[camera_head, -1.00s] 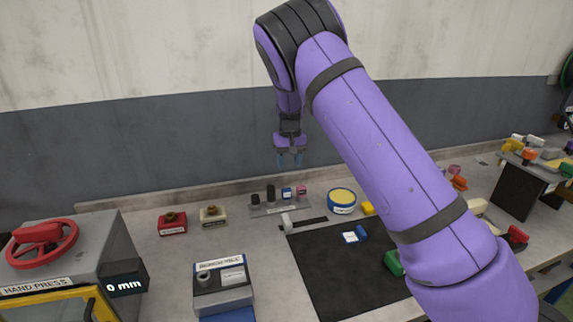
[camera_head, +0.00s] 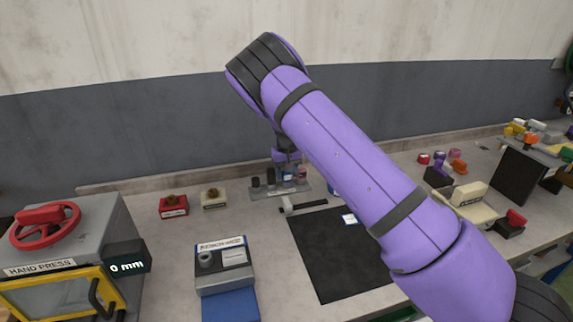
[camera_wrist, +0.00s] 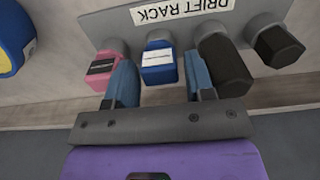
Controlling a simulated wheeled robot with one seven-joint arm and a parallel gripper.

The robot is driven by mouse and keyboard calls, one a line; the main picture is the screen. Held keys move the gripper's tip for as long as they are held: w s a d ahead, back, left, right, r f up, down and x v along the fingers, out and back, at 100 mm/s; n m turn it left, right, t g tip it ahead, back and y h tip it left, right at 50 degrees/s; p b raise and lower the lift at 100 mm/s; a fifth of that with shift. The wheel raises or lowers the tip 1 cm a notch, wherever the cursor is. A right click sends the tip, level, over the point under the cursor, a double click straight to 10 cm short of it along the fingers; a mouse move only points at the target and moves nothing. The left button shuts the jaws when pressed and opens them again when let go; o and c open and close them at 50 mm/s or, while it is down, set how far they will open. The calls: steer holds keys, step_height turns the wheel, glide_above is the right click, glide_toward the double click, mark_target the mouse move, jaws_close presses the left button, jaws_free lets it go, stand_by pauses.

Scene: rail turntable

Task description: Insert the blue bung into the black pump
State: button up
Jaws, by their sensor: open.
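The blue bung (camera_wrist: 158,66), with a white label, stands in the drift rack (camera_wrist: 110,22) between a pink piece and dark pieces. My gripper (camera_wrist: 160,74) is open, with one blue finger on each side of the bung. No firm contact shows. In the head view my gripper (camera_head: 287,172) is down at the rack, and its fingers largely hide the bung. I cannot tell which thing is the black pump; a black block with a red top (camera_head: 511,224) stands at the right, and another dark block (camera_head: 438,177) stands behind it.
The pink piece (camera_wrist: 104,70) and a dark piece (camera_wrist: 222,66) stand close outside my fingers. A black mat (camera_head: 330,265) lies in front of the rack. The hand press (camera_head: 65,255) is at the left. My arm hides part of the bench.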

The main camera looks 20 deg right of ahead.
steer(key=shift+f, duration=0.3)
steer(key=shift+c, duration=0.5)
steer(key=c, duration=0.7)
steer(key=shift+r, duration=0.7)
steer(key=shift+r, duration=3.05)
steer(key=shift+r, duration=0.15)
steer(key=shift+r, duration=2.3)
